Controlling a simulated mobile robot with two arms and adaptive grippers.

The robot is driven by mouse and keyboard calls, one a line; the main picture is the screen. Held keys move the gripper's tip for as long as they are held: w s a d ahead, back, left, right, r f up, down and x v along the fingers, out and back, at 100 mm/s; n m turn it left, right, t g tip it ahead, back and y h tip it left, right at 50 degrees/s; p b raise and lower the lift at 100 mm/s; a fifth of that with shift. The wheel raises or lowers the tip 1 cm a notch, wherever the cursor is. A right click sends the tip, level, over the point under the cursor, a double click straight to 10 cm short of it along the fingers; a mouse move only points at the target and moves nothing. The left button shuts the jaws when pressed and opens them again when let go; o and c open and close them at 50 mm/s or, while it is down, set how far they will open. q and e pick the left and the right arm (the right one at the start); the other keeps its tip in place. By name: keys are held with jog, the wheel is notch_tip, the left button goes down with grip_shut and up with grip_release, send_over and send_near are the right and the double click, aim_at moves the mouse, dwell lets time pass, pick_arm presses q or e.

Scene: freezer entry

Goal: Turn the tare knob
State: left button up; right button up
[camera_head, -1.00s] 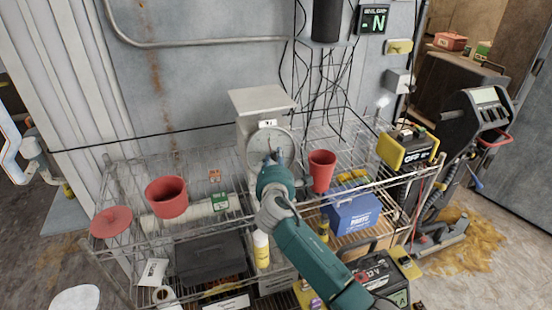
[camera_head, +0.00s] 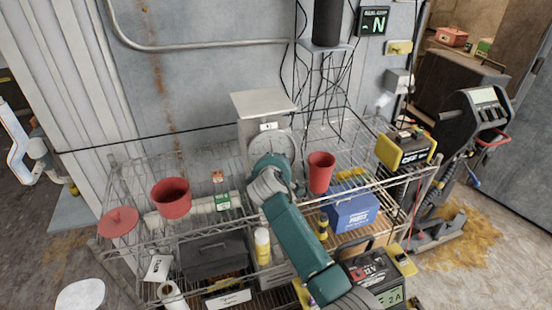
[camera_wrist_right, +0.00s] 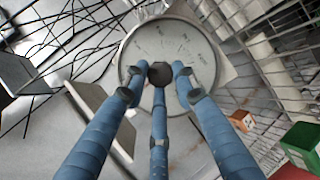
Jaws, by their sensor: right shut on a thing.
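A grey scale with a flat top plate (camera_head: 264,103) and a round dial (camera_head: 286,143) stands on the upper wire shelf. The pale dial face also fills the middle of the right wrist view (camera_wrist_right: 166,42). A dark round tare knob (camera_wrist_right: 160,73) sits at the dial's centre. My right gripper (camera_wrist_right: 160,78) has its three blue fingers closed around this knob. In the head view my right gripper (camera_head: 268,165) covers the lower dial, and the knob is hidden behind it. My left gripper is not in view.
A red cup (camera_head: 320,172) stands close to the right of my right gripper. Another red cup (camera_head: 171,198) is at the shelf's left. A yellow-black device (camera_head: 405,149) sits at the right. Black cables (camera_head: 325,85) hang behind the scale.

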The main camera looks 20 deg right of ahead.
jog(key=shift+s+d+f, duration=0.1)
jog(key=shift+f, duration=0.15)
dwell(0.3)
jog(key=o, duration=1.1)
jog(key=shift+o, duration=0.2)
jog(key=shift+r, duration=0.1)
jog(key=shift+r, duration=0.1)
jog(key=v, duration=1.2)
